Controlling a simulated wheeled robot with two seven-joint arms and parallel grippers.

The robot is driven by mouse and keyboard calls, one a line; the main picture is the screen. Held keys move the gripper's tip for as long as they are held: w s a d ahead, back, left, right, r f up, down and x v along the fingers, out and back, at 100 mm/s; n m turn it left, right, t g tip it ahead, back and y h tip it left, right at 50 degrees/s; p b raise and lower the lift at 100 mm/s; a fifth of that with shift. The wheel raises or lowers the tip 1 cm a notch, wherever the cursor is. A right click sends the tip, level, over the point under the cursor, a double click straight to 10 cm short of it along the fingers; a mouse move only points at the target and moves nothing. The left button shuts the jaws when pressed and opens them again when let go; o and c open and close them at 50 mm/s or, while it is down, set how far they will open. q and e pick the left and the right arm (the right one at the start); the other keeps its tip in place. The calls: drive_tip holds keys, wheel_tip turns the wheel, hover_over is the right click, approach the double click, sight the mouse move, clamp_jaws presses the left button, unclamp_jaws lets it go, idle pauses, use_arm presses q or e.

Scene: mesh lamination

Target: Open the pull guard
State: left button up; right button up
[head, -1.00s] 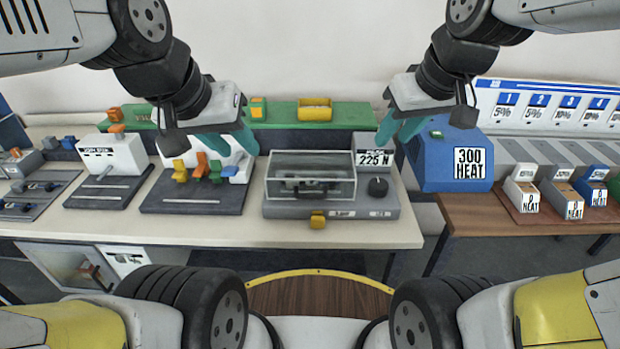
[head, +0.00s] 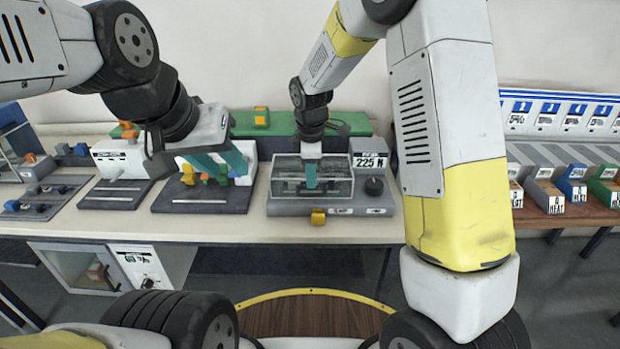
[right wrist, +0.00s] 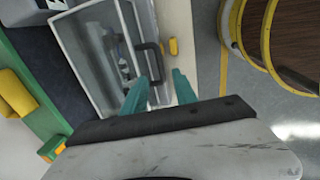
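The pull tester (head: 335,208) is a grey machine with a "225 N" display (head: 370,162) and a dark knob (head: 375,186). Its clear box-like guard (head: 340,187) sits down over the fixture; in the right wrist view the guard (right wrist: 80,40) shows a dark handle (right wrist: 151,47). My right gripper (head: 311,186) hangs over the guard and hides part of it. In the right wrist view its teal fingers (right wrist: 159,84) are apart and empty, with the handle's end near the tips; contact cannot be told. My left gripper (head: 224,168) is open over the neighbouring machine to the left.
A small yellow block (head: 318,217) sits at the tester's front edge. A machine with coloured clamps (head: 205,200) stands left of the tester. A green strip (head: 285,122) runs behind. The second table on the right holds bins (head: 545,190). My right arm covers the gap between tables.

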sight(311, 194)
drive_tip(key=f, duration=0.4)
drive_tip(key=w+f, duration=0.1)
drive_tip(key=f, duration=0.1)
drive_tip(key=shift+f, duration=0.15)
drive_tip(key=shift+c, duration=0.2)
clamp_jaws()
idle(1.1)
